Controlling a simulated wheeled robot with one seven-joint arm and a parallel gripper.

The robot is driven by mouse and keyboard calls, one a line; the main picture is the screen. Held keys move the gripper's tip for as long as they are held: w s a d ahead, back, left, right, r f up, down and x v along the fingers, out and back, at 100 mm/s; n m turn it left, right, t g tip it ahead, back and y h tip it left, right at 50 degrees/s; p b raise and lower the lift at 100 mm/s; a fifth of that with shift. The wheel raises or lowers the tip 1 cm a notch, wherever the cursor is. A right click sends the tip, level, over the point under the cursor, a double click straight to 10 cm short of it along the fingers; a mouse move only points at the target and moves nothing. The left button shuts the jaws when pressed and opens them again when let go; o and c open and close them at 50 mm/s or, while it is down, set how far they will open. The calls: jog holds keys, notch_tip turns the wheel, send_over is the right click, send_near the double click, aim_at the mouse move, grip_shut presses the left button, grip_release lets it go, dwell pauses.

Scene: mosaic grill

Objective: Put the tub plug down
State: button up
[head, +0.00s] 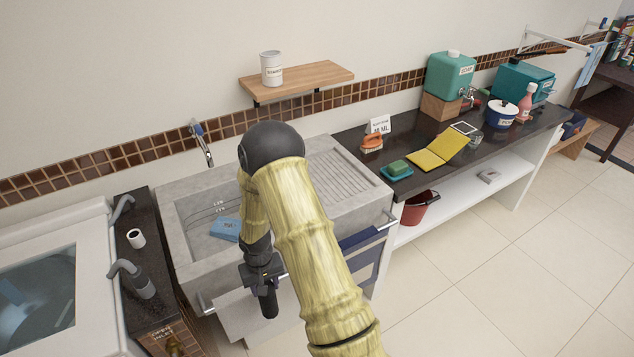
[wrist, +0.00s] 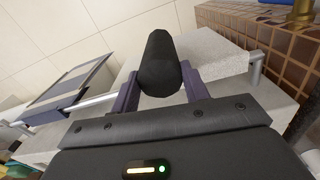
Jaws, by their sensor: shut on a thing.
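The tub plug (wrist: 158,62) is a dark, nearly black cylinder with a rounded end. My gripper (wrist: 160,88) is shut on it, one finger on each side, in the wrist view. In the head view my gripper (head: 262,276) hangs in front of the grey stone sink, and the plug (head: 269,304) points downward below it. A pale grey slab (head: 240,316) lies below and behind the plug. I cannot tell whether the plug touches it; it looks held clear.
The sink (head: 180,235) holds a blue block (head: 226,229). A metal rail with a dark blue cloth (head: 362,240) runs along its front. A dark narrow counter (head: 150,262) with a white roll (head: 136,238) stands left. The right counter (head: 405,150) is crowded. Floor at right is clear.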

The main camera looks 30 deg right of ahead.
jog(key=shift+f+n, duration=0.6)
jog(key=shift+f, duration=0.25)
notch_tip(320, 180, down, 7)
jog(key=b, duration=0.6)
jog(key=shift+r+b, duration=0.2)
jog(key=shift+b, duration=0.15)
jog(key=shift+r, duration=0.1)
